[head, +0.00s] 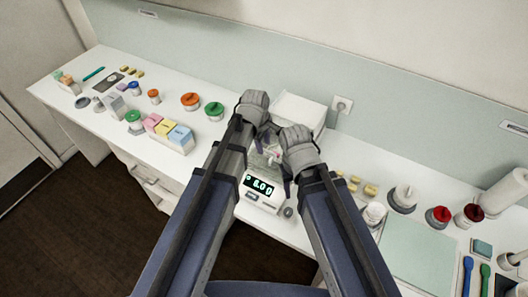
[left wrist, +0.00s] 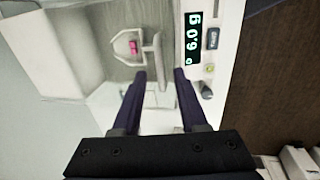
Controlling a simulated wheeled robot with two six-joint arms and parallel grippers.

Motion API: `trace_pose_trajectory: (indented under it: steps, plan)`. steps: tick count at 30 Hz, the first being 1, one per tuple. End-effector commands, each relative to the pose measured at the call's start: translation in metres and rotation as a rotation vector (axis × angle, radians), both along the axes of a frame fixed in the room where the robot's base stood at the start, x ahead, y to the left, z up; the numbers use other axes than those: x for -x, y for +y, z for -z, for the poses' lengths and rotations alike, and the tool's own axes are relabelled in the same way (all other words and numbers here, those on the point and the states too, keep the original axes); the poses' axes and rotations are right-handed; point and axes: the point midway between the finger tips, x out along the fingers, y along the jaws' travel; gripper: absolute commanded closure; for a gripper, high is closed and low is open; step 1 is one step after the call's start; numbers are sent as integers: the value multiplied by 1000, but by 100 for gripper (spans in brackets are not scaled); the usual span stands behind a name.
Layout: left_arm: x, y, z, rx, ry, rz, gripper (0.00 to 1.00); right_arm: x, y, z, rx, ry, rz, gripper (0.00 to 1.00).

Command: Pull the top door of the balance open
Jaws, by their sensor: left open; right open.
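The balance (head: 262,196) stands on the bench between my two arms, with a lit green display reading about 0.00. In the left wrist view its display (left wrist: 194,40) is at the top right, beside a pale chamber area with a light frame or handle (left wrist: 152,52) and a small pink item (left wrist: 134,47). I cannot make out the top door's edges clearly. My left gripper (head: 268,136) is open above the balance; its fingers (left wrist: 160,75) point toward the chamber, with nothing between them. My right gripper (head: 285,178) is at the balance's right side, open; its fingertips are partly hidden.
A white box-shaped body (head: 299,111) stands behind the balance. Coloured boxes (head: 168,133) and lidded jars (head: 190,101) are to the left.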

Motion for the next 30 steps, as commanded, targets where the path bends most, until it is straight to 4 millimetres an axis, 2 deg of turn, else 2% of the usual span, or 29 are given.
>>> trace_pose_trajectory:
  steps: [1,3,14,25,30]
  plan:
    - [-2,-1,12,0,0,0,57,0,0,12,0,0,1,50]
    - [-3,-1,16,0,0,0,57,0,0,16,0,-1,1,50]
    - [-3,-2,17,0,0,0,57,0,0,17,0,-1,2,50]
    - [-3,-2,17,0,0,0,99,0,0,17,0,-1,2,50]
    - [-3,-2,17,0,0,0,100,0,0,18,0,-1,2,50]
